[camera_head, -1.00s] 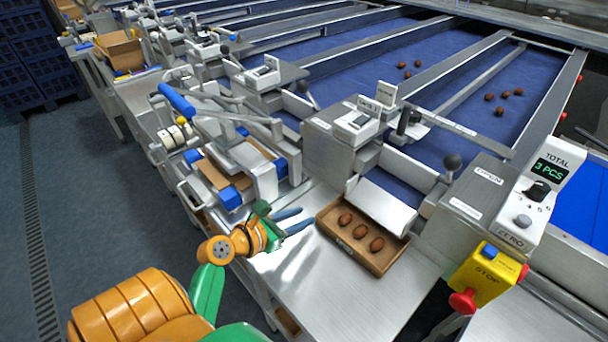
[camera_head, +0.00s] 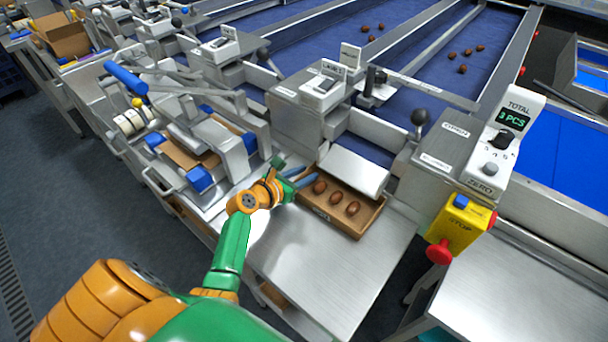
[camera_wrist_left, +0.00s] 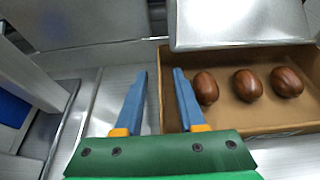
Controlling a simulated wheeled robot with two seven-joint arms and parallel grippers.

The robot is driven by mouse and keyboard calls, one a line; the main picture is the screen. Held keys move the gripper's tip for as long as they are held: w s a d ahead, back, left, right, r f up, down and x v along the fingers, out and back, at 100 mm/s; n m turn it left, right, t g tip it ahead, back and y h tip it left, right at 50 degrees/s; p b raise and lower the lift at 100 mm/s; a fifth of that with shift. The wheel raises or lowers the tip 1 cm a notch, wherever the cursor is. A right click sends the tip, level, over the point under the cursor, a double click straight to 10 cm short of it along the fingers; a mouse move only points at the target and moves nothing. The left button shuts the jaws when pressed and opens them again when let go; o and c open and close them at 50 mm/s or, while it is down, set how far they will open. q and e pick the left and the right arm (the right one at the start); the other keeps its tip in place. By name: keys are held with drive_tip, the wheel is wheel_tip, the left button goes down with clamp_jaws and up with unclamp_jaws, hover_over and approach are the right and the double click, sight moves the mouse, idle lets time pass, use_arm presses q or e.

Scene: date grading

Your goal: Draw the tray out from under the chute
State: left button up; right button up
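The tray (camera_head: 341,227) is a brown open box with three dates in it, standing on the steel table under the lip of the metal chute (camera_head: 352,171). The wrist view shows the tray (camera_wrist_left: 228,117) and the chute (camera_wrist_left: 240,25) over its far edge. My left gripper (camera_head: 308,178) is at the tray's left end. In the wrist view its blue fingers (camera_wrist_left: 160,72) are apart, one outside the left wall and one over the tray's inner side, with the wall between them. I cannot tell whether they touch it. My right gripper is not in view.
A display box reading 3 PCS (camera_head: 506,135) and a yellow stop box with a red button (camera_head: 458,229) stand to the right. A taping machine (camera_head: 200,150) stands to the left. The steel table (camera_head: 330,270) in front of the tray is clear.

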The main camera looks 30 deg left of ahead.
use_arm(q)
clamp_jaws()
idle(1.4)
